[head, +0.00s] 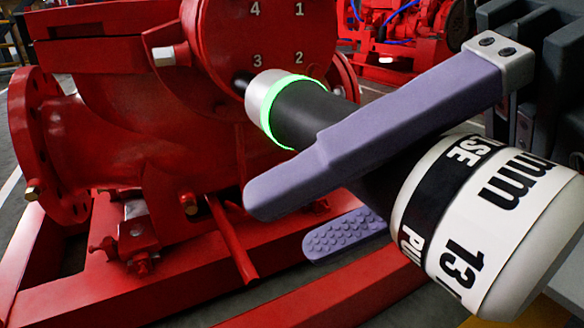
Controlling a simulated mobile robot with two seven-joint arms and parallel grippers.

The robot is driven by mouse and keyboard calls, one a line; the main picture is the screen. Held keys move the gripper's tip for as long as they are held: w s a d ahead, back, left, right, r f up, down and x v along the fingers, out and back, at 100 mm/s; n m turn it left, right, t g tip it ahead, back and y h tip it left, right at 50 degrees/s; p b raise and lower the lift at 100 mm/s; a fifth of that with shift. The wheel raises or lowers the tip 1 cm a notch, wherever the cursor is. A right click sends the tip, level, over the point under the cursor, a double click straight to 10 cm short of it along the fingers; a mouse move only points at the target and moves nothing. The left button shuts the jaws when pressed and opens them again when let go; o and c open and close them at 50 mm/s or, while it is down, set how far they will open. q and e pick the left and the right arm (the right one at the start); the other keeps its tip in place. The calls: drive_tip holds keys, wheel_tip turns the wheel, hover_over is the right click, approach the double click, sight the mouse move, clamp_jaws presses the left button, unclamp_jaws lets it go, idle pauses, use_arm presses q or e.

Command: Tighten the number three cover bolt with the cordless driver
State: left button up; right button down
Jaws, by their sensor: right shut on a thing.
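The red round cover (282,30) at the top middle carries the white numbers 4, 1, 3 and 2. The cordless driver (305,112) has a black body, a silver nose with a lit green ring, and a white and black band reading 13 mm and PULSE. My right gripper (308,225), with purple pads, is shut on the driver. The driver's dark tip (241,84) reaches the cover just below the number 3. The number three bolt is hidden there, and I cannot tell if the tip is seated on it. My left gripper is not in view.
The red pump body (125,120) with a round flange (35,145) fills the left. A red base frame (130,285) runs along the floor below. Another red machine (400,40) with blue hoses stands behind. Some bare grey floor shows at the far left.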

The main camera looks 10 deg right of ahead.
sight(422, 251)
drive_tip(key=shift+w+a, duration=0.1)
drive_tip(key=shift+w, duration=0.1)
idle(0.7)
drive_tip(key=shift+s+d+b, duration=0.25)
drive_tip(key=shift+s, duration=0.5)
drive_tip(key=shift+s+d+b, duration=0.2)
drive_tip(key=shift+s+d, duration=0.1)
drive_tip(key=shift+s, duration=0.4)
drive_tip(key=shift+s+d+b, duration=0.25)
drive_tip(key=shift+s, duration=0.5)
drive_tip(key=shift+r, duration=0.1)
